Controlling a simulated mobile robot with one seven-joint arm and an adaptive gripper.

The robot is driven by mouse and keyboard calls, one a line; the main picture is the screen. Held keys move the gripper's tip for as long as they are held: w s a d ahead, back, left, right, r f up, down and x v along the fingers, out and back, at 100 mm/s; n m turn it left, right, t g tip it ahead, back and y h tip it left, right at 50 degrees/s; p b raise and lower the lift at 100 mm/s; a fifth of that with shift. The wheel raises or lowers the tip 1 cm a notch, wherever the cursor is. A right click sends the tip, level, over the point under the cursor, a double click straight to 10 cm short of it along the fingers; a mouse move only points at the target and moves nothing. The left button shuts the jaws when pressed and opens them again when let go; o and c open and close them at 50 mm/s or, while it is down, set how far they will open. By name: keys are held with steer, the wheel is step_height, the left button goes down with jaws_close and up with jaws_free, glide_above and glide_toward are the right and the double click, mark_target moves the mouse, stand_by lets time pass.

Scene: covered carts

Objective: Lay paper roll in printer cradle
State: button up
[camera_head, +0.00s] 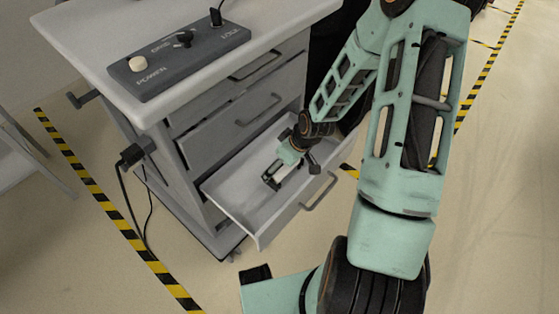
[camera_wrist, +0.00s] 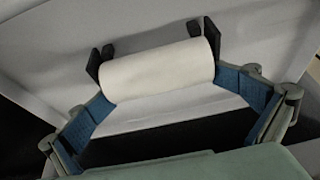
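The white paper roll (camera_wrist: 158,70) lies crosswise in the wrist view. Black upright pieces of what looks like the cradle (camera_wrist: 107,52) stand by its two ends, inside the open drawer. I cannot tell whether the roll rests fully in the cradle or just in front of it. My gripper (camera_wrist: 160,85) has a blue-padded finger against each end of the roll, with no clear gap. In the head view my gripper (camera_head: 272,178) is down inside the drawer, and the roll is not clearly visible there.
The open drawer (camera_head: 235,212) has low grey walls around my gripper, and its front handle (camera_head: 319,192) faces right. Closed drawers sit above it under the countertop (camera_head: 90,50), which carries a dark control box (camera_head: 180,55) with a knob. Floor to the right is clear.

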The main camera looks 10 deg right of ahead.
steer(key=v, duration=1.2)
steer(key=shift+r, duration=0.1)
